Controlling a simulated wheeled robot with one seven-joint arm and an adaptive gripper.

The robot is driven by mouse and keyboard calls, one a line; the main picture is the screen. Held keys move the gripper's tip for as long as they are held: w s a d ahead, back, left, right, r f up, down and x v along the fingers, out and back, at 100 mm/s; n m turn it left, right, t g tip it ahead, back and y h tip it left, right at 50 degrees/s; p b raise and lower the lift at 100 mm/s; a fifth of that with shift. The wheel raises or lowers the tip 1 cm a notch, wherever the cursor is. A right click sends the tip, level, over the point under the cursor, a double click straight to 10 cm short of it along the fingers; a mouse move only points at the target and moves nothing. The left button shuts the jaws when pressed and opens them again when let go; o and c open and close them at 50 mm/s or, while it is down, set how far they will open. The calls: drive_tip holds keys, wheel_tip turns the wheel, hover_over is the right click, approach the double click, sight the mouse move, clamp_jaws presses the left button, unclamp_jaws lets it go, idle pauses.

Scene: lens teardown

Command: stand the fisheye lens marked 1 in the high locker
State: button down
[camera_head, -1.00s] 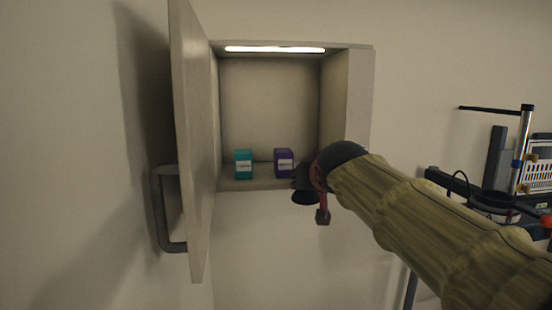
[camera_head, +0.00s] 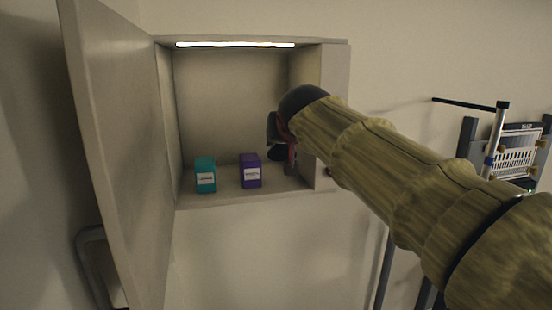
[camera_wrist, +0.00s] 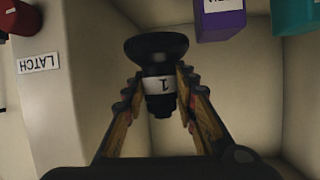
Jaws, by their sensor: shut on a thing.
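The fisheye lens (camera_wrist: 157,50) is black with a wide front end and a white label marked 1. In the wrist view it sits between my gripper's fingers (camera_wrist: 160,95), which are shut on its narrower body. In the head view my gripper (camera_head: 283,140) is at the right side of the opening of the high locker (camera_head: 225,95), and the dark lens shows only partly there. The locker is open, with a light strip along its top. I cannot tell how far the lens is above the locker floor.
A teal box (camera_head: 205,176) and a purple box (camera_head: 251,172) stand on the locker floor, left of my gripper. The locker door (camera_head: 115,150) is swung open at the left. A LATCH label (camera_wrist: 39,64) and a red part (camera_wrist: 18,18) show in the wrist view.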

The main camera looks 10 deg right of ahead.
sight(279, 147)
drive_tip(key=w+f, duration=0.2)
drive_tip(key=f, duration=0.1)
drive_tip(key=shift+w+f, duration=0.1)
drive_tip(key=shift+w, duration=0.1)
drive_tip(key=f, duration=0.1)
drive_tip(key=w+f, duration=0.1)
drive_tip(key=f+p, duration=0.1)
drive_tip(key=shift+w+a+f, duration=0.1)
drive_tip(key=shift+w+f, duration=0.1)
drive_tip(key=shift+w, duration=0.1)
drive_tip(key=shift+f, duration=0.4)
drive_tip(key=shift+s+f, duration=0.15)
drive_tip(key=shift+s, duration=0.05)
drive_tip(key=shift+w+f, duration=0.15)
drive_tip(key=shift+f, duration=0.05)
drive_tip(key=c, duration=1.7)
unclamp_jaws()
drive_tip(key=shift+r, duration=0.15)
